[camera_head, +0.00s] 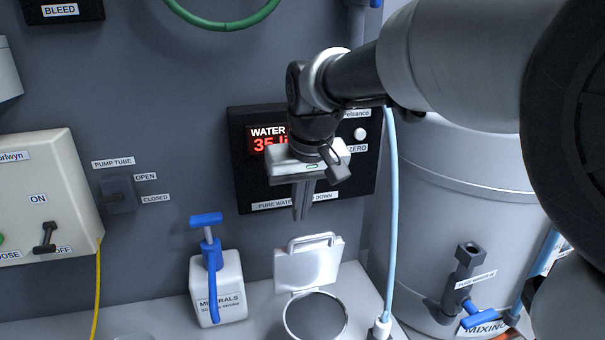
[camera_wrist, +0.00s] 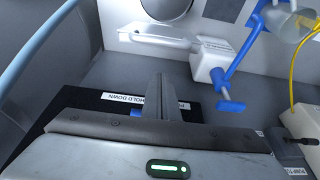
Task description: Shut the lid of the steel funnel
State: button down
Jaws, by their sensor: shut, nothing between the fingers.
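The steel funnel (camera_head: 315,318) is set in the pale counter, its round dark mouth uncovered. Its square lid (camera_head: 307,268) stands raised behind the mouth, near the wall, with a handle along its top edge. The wrist view shows the funnel mouth (camera_wrist: 166,6) at the top edge, partly cut off, and the lid handle (camera_wrist: 150,38) below it. My gripper (camera_head: 300,216) points down above the lid, in front of the wall display. Its fingers are together and empty, apart from the lid; they also show in the wrist view (camera_wrist: 158,78).
A white minerals bottle (camera_head: 217,287) with a blue pump stands left of the funnel. A pale blue hose (camera_head: 392,220) hangs close on the right, beside a large grey tank (camera_head: 450,210). The water display panel (camera_head: 355,180) is behind my gripper.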

aim_at(307, 251)
jog(key=s, duration=0.2)
jog(key=s+d, duration=0.1)
jog(key=shift+s+d+f, duration=0.1)
jog(key=shift+s+f, duration=0.15)
jog(key=shift+f, duration=0.15)
jog(key=shift+s+f, duration=0.1)
